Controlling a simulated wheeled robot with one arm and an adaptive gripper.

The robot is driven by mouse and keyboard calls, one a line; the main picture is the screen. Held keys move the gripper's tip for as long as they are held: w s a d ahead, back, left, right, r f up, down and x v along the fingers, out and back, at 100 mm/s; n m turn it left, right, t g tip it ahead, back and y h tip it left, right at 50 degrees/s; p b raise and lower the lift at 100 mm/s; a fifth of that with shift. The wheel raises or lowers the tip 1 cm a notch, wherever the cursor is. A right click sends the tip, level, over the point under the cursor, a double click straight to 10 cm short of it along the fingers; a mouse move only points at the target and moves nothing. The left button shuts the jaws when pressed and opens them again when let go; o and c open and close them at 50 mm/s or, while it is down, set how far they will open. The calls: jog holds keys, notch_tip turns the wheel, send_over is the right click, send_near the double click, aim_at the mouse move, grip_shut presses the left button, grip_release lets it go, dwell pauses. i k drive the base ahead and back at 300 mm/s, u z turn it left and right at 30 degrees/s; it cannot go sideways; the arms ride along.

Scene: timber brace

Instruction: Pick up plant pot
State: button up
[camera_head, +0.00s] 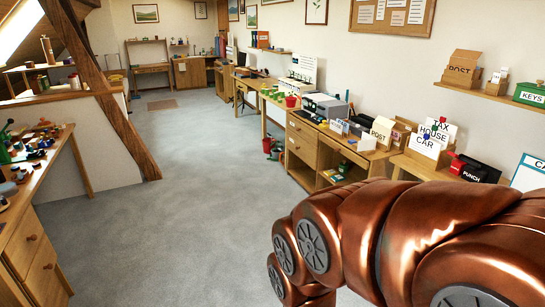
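A small red plant pot (291,100) with a green plant stands on the wooden table (269,104) along the right wall, some distance ahead. It looks upright, but it is small in the picture. My copper-coloured arm fills the lower right of the head view.
Grey carpet (185,210) is clear down the middle. A desk with drawers (301,145), a printer (325,106) and letter holders lines the right. Red items (272,147) stand on the floor by it. A cluttered workbench (30,190) and sloping timber brace (125,130) are left.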

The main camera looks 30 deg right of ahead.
aim_at(277, 153)
jog(key=u, duration=0.2)
jog(key=i, duration=4.6)
jog(key=z, duration=0.25)
jog(key=i, duration=1.7)
jog(key=z, duration=0.8)
jog(key=i, duration=1.9)
jog(key=z, duration=1.15)
jog(key=i, duration=1.25)
jog(key=z, duration=0.3)
